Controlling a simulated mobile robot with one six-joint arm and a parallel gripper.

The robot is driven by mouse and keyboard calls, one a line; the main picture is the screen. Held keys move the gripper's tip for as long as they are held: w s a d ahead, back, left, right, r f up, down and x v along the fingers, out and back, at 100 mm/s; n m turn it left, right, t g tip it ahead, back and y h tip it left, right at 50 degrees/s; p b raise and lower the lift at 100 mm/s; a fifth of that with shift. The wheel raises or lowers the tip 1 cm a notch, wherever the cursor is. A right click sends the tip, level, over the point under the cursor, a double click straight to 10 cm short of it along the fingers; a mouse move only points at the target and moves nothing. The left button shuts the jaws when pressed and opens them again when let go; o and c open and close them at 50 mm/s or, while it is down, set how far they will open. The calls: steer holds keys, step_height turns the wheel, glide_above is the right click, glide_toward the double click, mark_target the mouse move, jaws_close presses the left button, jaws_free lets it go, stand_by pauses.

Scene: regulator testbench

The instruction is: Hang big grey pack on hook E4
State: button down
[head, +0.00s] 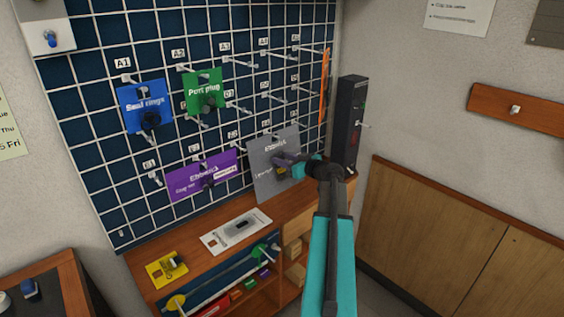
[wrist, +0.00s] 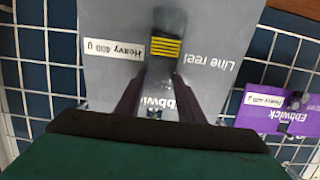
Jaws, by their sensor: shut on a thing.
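The big grey pack (head: 272,172) is at the lower right part of the wire grid board, upright and slightly tilted in the head view. In the wrist view the grey pack (wrist: 112,75) fills the upper middle, with a white "Heavy 400 U" label. My gripper (head: 288,162) is in front of the pack; in the wrist view its fingers (wrist: 160,85) are shut on a dark piece with yellow stripes on the pack. Hook E4 is not readable; the pack covers part of the grid there. I cannot tell whether the pack touches a hook.
A purple pack (head: 203,174) hangs left of the grey pack. Blue (head: 145,105) and green (head: 204,90) packs hang above. The wooden bench (head: 205,262) below holds a yellow item (head: 166,269) and a white tray (head: 220,236).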

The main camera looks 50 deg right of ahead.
stand_by(0.4)
steer(key=c, duration=1.1)
jaws_free()
steer(key=b+v, duration=0.3)
steer(key=v, duration=1.1)
